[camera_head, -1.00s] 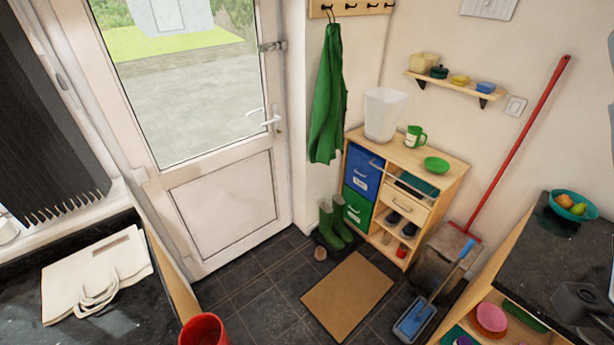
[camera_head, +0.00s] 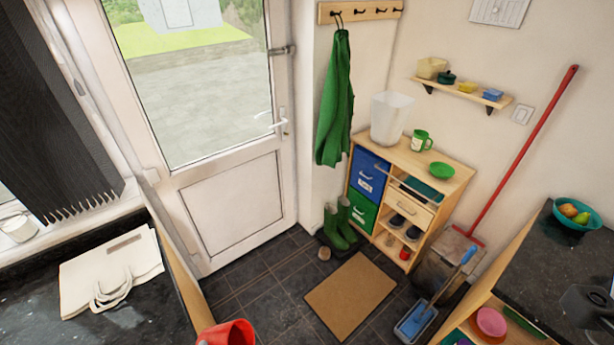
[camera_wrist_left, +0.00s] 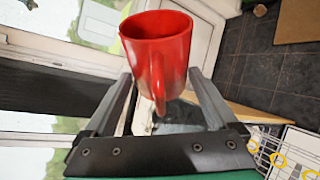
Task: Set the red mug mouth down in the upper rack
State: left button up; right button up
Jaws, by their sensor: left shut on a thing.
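The red mug (camera_head: 228,334) shows at the bottom edge of the head view, tilted and partly cut off. In the left wrist view the red mug (camera_wrist_left: 157,50) sits between the fingers of my left gripper (camera_wrist_left: 160,85), which is shut on it. Its open mouth is at the top of that picture and its handle faces the camera. A white wire rack (camera_wrist_left: 288,155) with yellow rings shows at the lower right of the wrist view, apart from the mug. I cannot tell whether it is the upper rack. My right gripper is not in view.
A dark counter (camera_head: 150,325) with a folded cream bag (camera_head: 105,270) lies at the left. A dark counter (camera_head: 545,255) with a fruit bowl (camera_head: 576,214) stands at the right. Tiled floor and a brown mat (camera_head: 350,295) lie between them.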

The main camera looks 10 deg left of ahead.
pick_arm(q)
jog(key=m, duration=1.2)
jog(key=m, duration=1.2)
jog(key=shift+y, duration=0.3)
